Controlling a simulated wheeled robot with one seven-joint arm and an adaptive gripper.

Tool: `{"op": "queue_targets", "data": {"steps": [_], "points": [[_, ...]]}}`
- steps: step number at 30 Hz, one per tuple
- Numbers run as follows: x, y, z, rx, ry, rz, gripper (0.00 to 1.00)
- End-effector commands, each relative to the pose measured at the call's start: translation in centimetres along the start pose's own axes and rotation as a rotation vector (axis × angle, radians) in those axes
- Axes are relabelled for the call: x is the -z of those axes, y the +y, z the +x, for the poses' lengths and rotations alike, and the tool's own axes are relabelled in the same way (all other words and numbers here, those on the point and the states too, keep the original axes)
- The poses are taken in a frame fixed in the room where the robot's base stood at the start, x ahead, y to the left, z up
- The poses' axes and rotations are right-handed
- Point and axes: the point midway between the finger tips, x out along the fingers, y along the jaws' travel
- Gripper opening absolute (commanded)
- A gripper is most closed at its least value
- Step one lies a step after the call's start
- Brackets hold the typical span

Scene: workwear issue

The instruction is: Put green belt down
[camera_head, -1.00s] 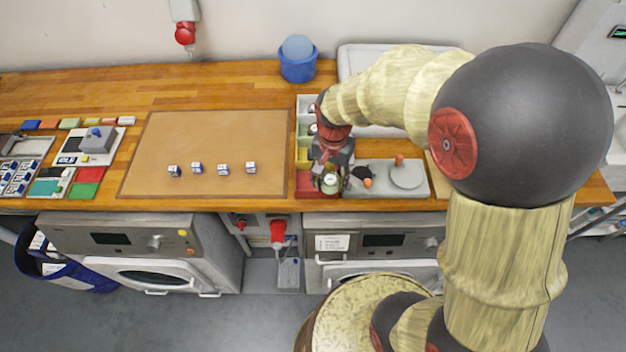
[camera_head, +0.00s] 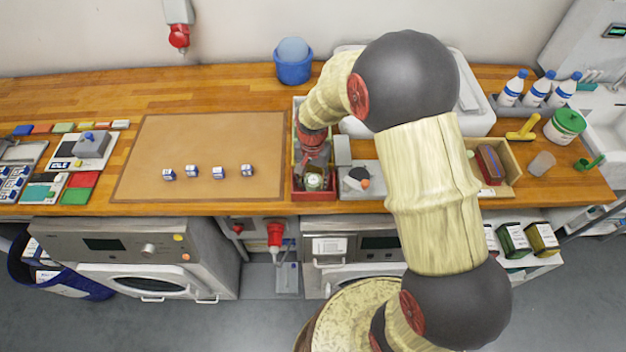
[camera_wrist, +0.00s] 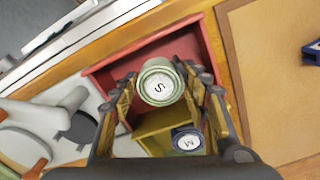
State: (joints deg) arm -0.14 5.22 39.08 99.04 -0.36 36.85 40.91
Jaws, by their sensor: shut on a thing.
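The green belt is a small rolled coil with a white label marked S (camera_wrist: 158,84). It sits between the fingers of my gripper (camera_wrist: 164,88), which is shut on it. In the head view the belt (camera_head: 314,182) shows at the front end of a narrow sectioned tray, under my gripper (camera_head: 314,172). In the wrist view the belt is over the red compartment (camera_wrist: 115,76), near its border with the yellow compartment (camera_wrist: 152,130). A blue coil marked M (camera_wrist: 187,141) lies in the yellow one. I cannot tell whether the belt touches the tray floor.
A brown mat (camera_head: 205,130) with several small blue-and-white blocks lies left of the tray. A grey plate with small items (camera_head: 358,182) stands close on the right. A blue bucket (camera_head: 293,68) is behind. The counter's front edge is just in front of the tray.

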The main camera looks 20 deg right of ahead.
Motion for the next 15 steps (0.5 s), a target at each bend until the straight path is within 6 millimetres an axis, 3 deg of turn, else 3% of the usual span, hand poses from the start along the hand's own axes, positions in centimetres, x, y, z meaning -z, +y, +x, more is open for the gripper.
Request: {"op": "queue_targets", "data": {"steps": [9,10,15], "points": [[0.06,-0.04,0.17,0.001,0.002,0.000,0.17],[0.05,-0.03,0.21,0.001,0.001,0.000,0.46],[0.05,-0.03,0.13,0.001,0.002,0.000,0.56]]}}
